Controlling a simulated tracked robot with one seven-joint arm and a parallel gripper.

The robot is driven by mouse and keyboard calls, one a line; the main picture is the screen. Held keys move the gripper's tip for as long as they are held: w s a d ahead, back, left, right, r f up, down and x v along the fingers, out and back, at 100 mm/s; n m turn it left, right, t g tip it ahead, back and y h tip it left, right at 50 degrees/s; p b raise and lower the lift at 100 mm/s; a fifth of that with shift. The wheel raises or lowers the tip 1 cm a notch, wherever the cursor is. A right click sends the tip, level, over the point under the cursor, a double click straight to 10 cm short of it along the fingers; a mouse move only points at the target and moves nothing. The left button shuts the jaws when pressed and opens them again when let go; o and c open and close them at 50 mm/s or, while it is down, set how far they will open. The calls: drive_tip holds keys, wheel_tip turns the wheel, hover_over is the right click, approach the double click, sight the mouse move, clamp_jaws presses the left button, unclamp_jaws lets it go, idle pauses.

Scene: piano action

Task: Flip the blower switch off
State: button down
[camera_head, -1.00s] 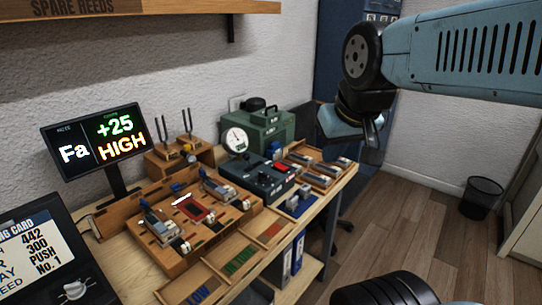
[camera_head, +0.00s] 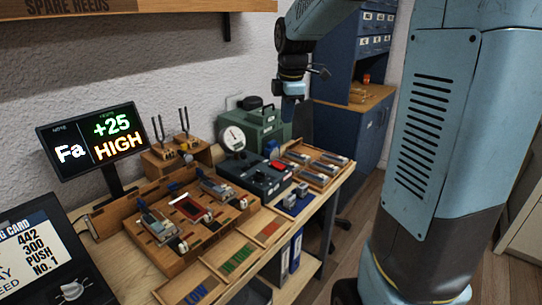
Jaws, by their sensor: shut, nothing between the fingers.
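A red switch (camera_head: 280,165) shows on top of a dark control box (camera_head: 254,180) in the middle of the bench. It is small, and I cannot tell which way it is tipped. A round white dial gauge (camera_head: 233,138) stands at the back of this box. My gripper (camera_head: 292,104) is shut and empty. It hangs pointing down above and behind the control box, near the right side of the green machine, apart from the switch. Its fingertips are small in this view.
A tray of metal reed parts (camera_head: 321,169) lies right of the control box. A wooden work board (camera_head: 165,243) is at left front. Tuning forks (camera_head: 184,125) and a display reading "+25 HIGH" (camera_head: 88,143) stand at the back left. A spare-reeds shelf (camera_head: 140,7) is overhead.

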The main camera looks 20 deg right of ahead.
sight(275, 163)
drive_tip(key=w+d+f+n+g, duration=0.1)
drive_tip(key=w+f+n, duration=0.5)
drive_tip(key=w, duration=0.3)
drive_tip(key=shift+w+n+y, duration=0.4)
drive_tip(key=shift+n, duration=0.1)
drive_tip(key=shift+f, duration=0.15)
drive_tip(key=f, duration=0.9)
drive_tip(key=w+a+f, duration=0.1)
drive_tip(key=f, duration=0.4)
drive_tip(key=shift+w, duration=0.1)
